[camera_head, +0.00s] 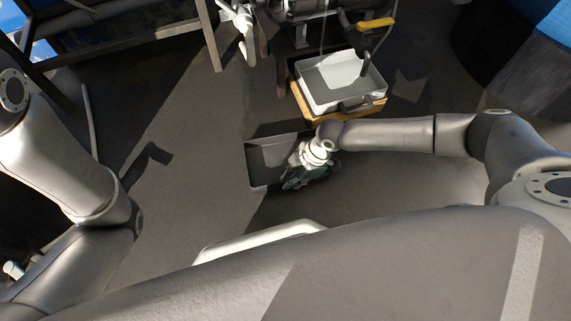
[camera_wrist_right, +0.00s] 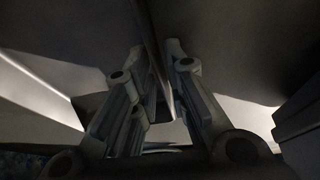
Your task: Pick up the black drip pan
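The black drip pan (camera_head: 268,152) is a shallow dark rectangular tray on or just above the grey floor, near the middle of the head view. My right gripper (camera_head: 292,182) is at its right front side and covers part of it. In the right wrist view the pan's thin wall (camera_wrist_right: 152,35) runs between the two fingers of my right gripper (camera_wrist_right: 158,60). The fingers are close together with their tips against this wall. The head view does not show whether the pan touches the floor. My left arm is at the left, its gripper out of sight.
A white tray (camera_head: 318,95) sits on a wooden base (camera_head: 318,118) behind the pan, under equipment with a yellow-handled part (camera_head: 376,24). A metal frame (camera_head: 208,35) stands at the back left. A blue and black round object (camera_head: 515,60) is at the back right. The floor left of the pan is clear.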

